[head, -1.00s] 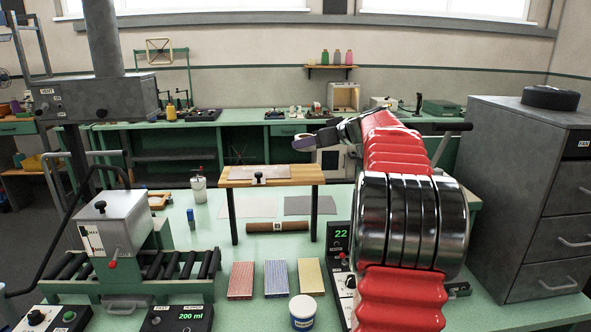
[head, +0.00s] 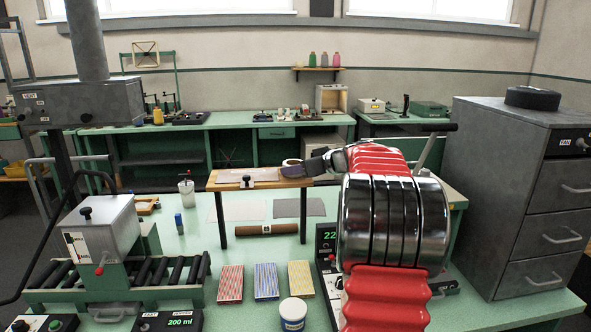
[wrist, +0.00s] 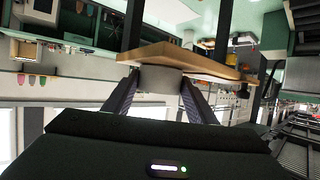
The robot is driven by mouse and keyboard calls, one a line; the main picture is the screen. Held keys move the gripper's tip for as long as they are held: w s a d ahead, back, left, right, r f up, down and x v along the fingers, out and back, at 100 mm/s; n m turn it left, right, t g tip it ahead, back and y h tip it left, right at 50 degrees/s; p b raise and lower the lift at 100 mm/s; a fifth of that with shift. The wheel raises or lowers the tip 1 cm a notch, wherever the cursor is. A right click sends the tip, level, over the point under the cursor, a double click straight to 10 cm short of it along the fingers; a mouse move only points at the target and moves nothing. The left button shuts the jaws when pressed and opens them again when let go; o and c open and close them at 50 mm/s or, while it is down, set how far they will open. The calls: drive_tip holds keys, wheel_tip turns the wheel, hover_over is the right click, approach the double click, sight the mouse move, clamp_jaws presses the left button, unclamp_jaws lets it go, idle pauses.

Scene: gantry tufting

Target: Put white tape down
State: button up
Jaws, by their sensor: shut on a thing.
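My gripper (head: 304,167) is shut on the white tape (head: 291,168), a pale roll, at the right end of the wooden board (head: 225,180) on dark legs. In the wrist view the tape (wrist: 161,80) sits between the two dark fingers, against or just over the edge of the board (wrist: 205,66). I cannot tell whether the tape rests on the board or hangs slightly above it. A small clamp-like fitting (head: 247,181) stands at the board's front edge.
The green bench holds a brown roll (head: 267,230), red (head: 230,283), blue (head: 266,281) and yellow (head: 300,279) blocks, and a white tub (head: 293,313). A roller unit (head: 105,235) stands left, a grey cabinet (head: 510,220) right. The board's middle looks mostly clear.

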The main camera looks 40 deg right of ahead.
drive_tip(key=shift+f, duration=0.15)
drive_tip(key=o, duration=1.1)
drive_tip(key=shift+c, duration=0.2)
drive_tip(key=v, duration=1.2)
